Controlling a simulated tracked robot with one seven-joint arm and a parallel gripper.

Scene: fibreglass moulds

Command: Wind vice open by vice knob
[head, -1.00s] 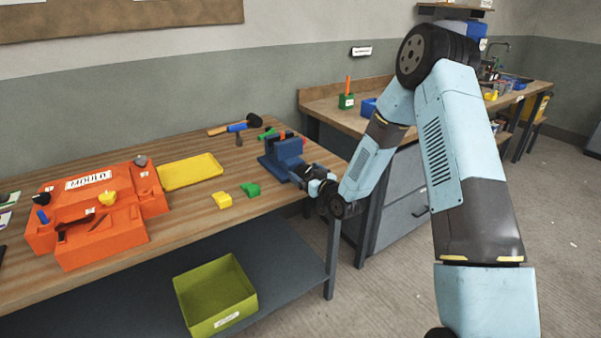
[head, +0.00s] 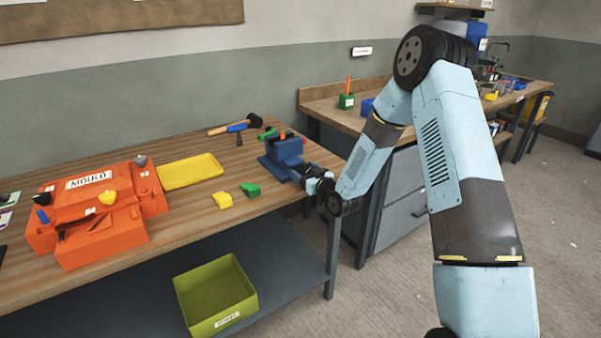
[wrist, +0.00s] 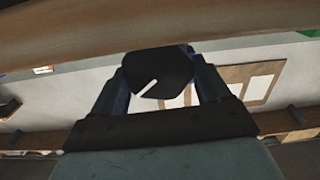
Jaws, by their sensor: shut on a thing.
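The blue vice (head: 285,152) stands on the wooden bench near its right end. My gripper (head: 303,170) is at the vice's front right side, at the bench edge. In the wrist view a dark, faceted vice knob (wrist: 162,72) with a pale line on its face sits between the two fingers of my gripper (wrist: 160,80), which are shut on it. In the head view the knob is hidden by my gripper. The gap between the vice jaws is too small to judge.
An orange mould (head: 95,210) and a yellow tray (head: 190,171) lie to the left. A yellow block (head: 222,200) and a green block (head: 251,189) lie just left of the vice. A hammer (head: 238,123) lies behind. A green bin (head: 215,296) is on the lower shelf.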

